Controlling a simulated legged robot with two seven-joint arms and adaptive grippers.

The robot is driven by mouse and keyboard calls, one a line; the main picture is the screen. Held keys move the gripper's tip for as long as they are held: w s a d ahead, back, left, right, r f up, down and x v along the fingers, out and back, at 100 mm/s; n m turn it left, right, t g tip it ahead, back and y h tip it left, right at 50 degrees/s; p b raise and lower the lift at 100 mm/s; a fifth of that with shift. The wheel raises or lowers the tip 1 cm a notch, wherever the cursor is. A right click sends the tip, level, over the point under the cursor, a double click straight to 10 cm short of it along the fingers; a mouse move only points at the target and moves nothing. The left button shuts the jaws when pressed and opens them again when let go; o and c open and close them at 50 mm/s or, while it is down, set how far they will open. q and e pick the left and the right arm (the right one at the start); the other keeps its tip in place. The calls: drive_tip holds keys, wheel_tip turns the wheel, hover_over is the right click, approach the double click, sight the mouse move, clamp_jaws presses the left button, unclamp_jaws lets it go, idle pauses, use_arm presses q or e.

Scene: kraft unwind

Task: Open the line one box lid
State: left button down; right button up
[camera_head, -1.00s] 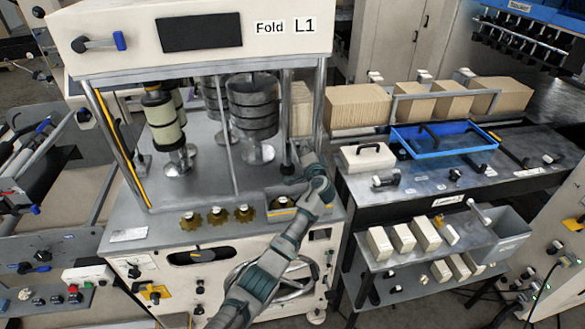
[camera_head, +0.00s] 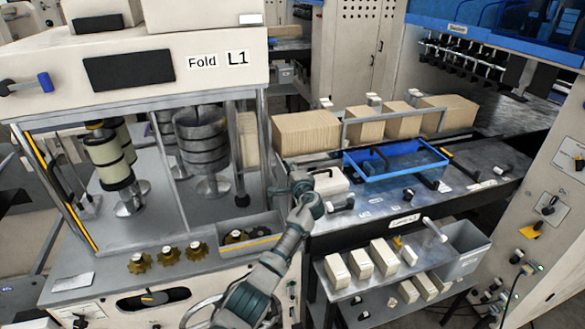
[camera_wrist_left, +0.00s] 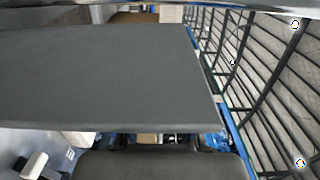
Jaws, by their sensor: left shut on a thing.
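The machine labelled "Fold L1" (camera_head: 180,75) stands at the left in the head view. A small white box (camera_head: 328,183) with a dark handle on its lid sits on the dark table beside it; I see no label marking it as line one, and its lid looks down. My left gripper (camera_head: 299,181) is at the machine's right edge, just left of this box. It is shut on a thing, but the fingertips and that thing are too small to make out. A dark grey flat panel (camera_wrist_left: 105,75) fills much of the left wrist view. My right gripper is not in view.
A blue tray (camera_head: 437,158) and rows of tan cartons (camera_head: 305,132) are on the table. White boxes (camera_head: 361,264) and a grey bin (camera_head: 470,240) are on the lower shelf. A grey tray (camera_head: 262,246) with gold gears lies left of my forearm. The left wrist view shows black rails (camera_wrist_left: 235,60).

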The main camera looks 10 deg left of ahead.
use_arm(q)
drive_tip(key=shift+f, duration=0.2)
drive_tip(key=c, duration=1.2)
unclamp_jaws()
drive_tip(key=shift+w+d, duration=0.1)
drive_tip(key=shift+d, duration=0.05)
drive_tip(key=shift+d+r, duration=0.1)
drive_tip(key=v, duration=1.2)
drive_tip(key=shift+w+d, duration=0.1)
drive_tip(key=shift+d, duration=0.05)
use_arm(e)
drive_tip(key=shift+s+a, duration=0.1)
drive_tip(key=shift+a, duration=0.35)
